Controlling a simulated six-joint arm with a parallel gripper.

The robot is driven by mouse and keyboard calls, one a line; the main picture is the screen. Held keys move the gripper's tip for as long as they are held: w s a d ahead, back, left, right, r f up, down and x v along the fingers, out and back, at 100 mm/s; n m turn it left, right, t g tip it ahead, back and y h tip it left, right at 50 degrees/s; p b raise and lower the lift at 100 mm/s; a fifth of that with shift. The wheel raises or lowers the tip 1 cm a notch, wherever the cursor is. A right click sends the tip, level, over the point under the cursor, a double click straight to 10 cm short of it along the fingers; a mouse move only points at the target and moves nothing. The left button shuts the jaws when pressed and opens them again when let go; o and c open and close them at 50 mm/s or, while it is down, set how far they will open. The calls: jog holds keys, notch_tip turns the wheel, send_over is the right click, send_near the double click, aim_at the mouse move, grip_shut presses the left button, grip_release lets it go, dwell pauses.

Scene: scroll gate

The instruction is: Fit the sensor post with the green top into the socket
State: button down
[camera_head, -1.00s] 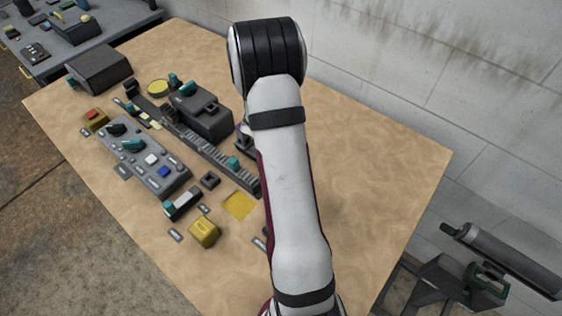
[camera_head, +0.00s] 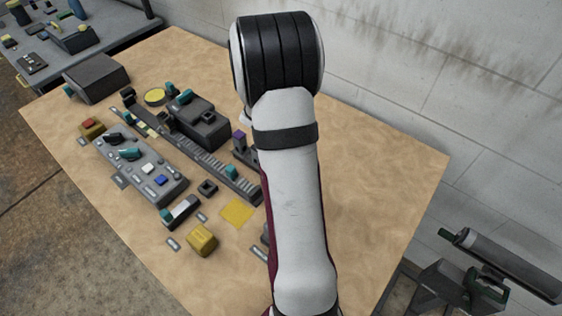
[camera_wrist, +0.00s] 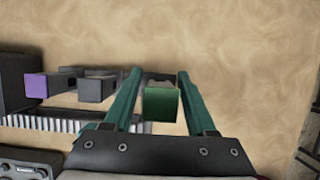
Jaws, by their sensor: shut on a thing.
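My gripper (camera_wrist: 159,76) shows in the wrist view with two dark green fingers. It is shut on the sensor post with the green top (camera_wrist: 161,103), which sits between the fingers. The post's lower part is hidden under its top. In the head view my arm hides both the gripper and this post. A small dark square piece with a hole (camera_head: 207,187) lies right of the grey control panel and may be the socket; I cannot tell for sure.
A purple-topped post (camera_head: 239,138) stands left of my arm; its top shows in the wrist view (camera_wrist: 36,88), beside a grey-topped one (camera_wrist: 94,90). A toothed rail (camera_head: 205,158), control panel (camera_head: 145,170) and yellow block (camera_head: 202,239) lie left. The table's right side is clear.

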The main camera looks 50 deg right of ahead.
jog(key=s+d+r, duration=0.2)
jog(key=s+r, duration=0.4)
jog(key=s, duration=0.3)
jog(key=w+a+r+m+g+y, duration=0.1)
jog(key=w+a+r+m+g, duration=0.2)
jog(key=w+a+r+m, duration=0.5)
jog(key=w+a+r+m+y, duration=0.1)
jog(key=w+a+m, duration=0.25)
jog(key=a, duration=0.35)
jog(key=w+a+r+m+g+y, duration=0.1)
jog(key=w+a+m+y, duration=0.1)
jog(key=w+a+m, duration=0.3)
jog(key=w+a+r+m+y, duration=0.1)
jog(key=w+a+m, duration=0.15)
jog(key=a, duration=0.55)
jog(key=shift+w+d+f+m+t+y, duration=0.7)
jog(key=shift+d+f+m, duration=0.7)
jog(key=shift+f+m, duration=1.6)
jog(key=shift+w+d+f+m+t+y, duration=0.65)
jog(key=shift+d+f+m, duration=0.75)
jog(key=shift+f+m, duration=1.55)
jog(key=shift+w+d+f+m+t+y, duration=0.75)
jog(key=shift+d+f+m, duration=0.65)
jog(key=shift+f+m, duration=1.6)
jog(key=shift+w+f+n, duration=0.1)
jog(key=shift+f+n, duration=0.35)
jog(key=shift+f, duration=0.1)
